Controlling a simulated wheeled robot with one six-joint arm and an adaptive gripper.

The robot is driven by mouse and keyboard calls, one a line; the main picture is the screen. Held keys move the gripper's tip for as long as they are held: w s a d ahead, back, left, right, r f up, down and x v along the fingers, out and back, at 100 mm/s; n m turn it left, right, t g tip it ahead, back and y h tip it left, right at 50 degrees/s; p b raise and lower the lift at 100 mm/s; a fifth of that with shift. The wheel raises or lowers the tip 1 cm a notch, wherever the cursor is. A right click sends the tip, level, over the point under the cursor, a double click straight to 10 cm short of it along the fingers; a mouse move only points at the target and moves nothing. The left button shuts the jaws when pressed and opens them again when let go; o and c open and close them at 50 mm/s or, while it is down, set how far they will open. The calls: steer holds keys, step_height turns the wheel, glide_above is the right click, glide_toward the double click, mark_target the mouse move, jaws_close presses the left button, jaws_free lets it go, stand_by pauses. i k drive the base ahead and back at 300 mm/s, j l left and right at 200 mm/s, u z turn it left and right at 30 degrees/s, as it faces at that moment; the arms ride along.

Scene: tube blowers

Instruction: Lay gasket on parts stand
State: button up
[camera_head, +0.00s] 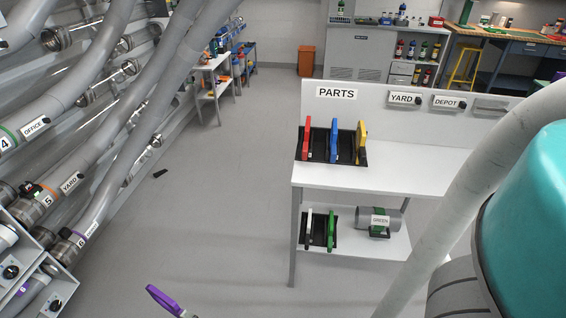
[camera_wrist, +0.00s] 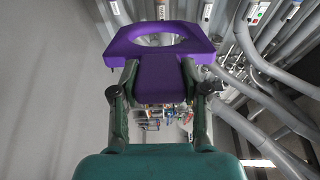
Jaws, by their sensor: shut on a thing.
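A purple gasket (camera_wrist: 205,57), a flat plate with a round hole, is held between the fingertips of my gripper (camera_wrist: 160,75) in the wrist view. The gasket (camera_head: 163,298) also shows in the head view at the bottom edge, above the floor and well left of the parts stand. The white parts stand (camera_head: 425,165) has a PARTS sign and two levels. On its top, a black rack (camera_head: 345,158) holds a red gasket (camera_head: 307,138), a blue gasket (camera_head: 334,140) and a yellow gasket (camera_head: 361,140) upright. Most of my gripper is out of the head view.
The stand's lower shelf has another rack with a white gasket (camera_head: 309,228) and a green gasket (camera_head: 331,230), beside a grey pipe piece (camera_head: 372,216) labelled GREEN. The top's right side is bare. Grey tubes (camera_head: 130,100) line the left. Floor between is mostly clear.

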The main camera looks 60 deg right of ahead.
mark_target(447, 172)
steer(key=k+l+z, duration=0.2)
steer(key=z, duration=0.2)
steer(key=k+l+z, duration=0.4)
steer(key=i+j+z, duration=0.1)
steer(key=j+z, duration=0.2)
steer(key=i+j+z, duration=0.1)
steer(key=j+z, duration=0.15)
